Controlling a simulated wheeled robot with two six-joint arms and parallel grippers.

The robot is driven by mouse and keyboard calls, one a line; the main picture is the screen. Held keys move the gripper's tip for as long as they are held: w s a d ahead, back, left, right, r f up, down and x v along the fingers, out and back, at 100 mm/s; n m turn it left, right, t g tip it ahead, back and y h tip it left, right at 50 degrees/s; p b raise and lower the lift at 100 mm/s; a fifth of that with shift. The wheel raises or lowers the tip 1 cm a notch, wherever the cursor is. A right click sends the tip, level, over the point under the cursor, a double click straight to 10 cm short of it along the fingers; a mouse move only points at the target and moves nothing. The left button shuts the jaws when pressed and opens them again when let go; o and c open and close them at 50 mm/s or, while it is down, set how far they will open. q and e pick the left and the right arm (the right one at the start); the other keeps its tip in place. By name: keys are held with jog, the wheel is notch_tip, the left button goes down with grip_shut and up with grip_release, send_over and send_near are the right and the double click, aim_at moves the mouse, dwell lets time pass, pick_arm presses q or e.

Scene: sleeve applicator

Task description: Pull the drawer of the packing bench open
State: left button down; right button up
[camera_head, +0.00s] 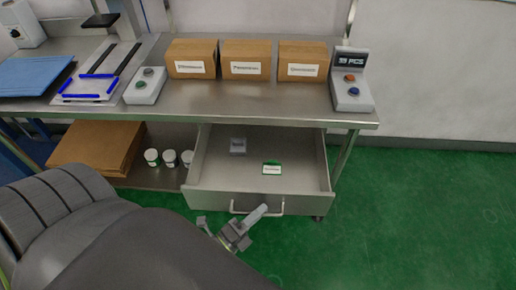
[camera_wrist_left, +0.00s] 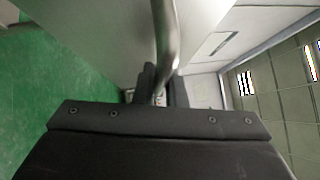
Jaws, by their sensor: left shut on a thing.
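The packing bench (camera_head: 240,100) is a steel table with a drawer (camera_head: 225,200) under its top. The drawer is pulled out, and its inside shows. Inside it are a small grey box (camera_head: 238,146) and a green and white labelled item (camera_head: 271,168). A bar handle (camera_head: 275,210) runs along the drawer front. My left gripper (camera_head: 240,228) is at the handle's left part, shut on it. In the left wrist view the handle (camera_wrist_left: 166,45) passes between the fingers of my left gripper (camera_wrist_left: 160,85). My right gripper is not in view.
Three cardboard boxes (camera_head: 245,60) stand on the bench top, with a button box (camera_head: 352,92) at the right. Green floor (camera_head: 420,220) is clear at right.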

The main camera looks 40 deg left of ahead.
pick_arm(q)
jog(key=c, duration=1.5)
grip_release()
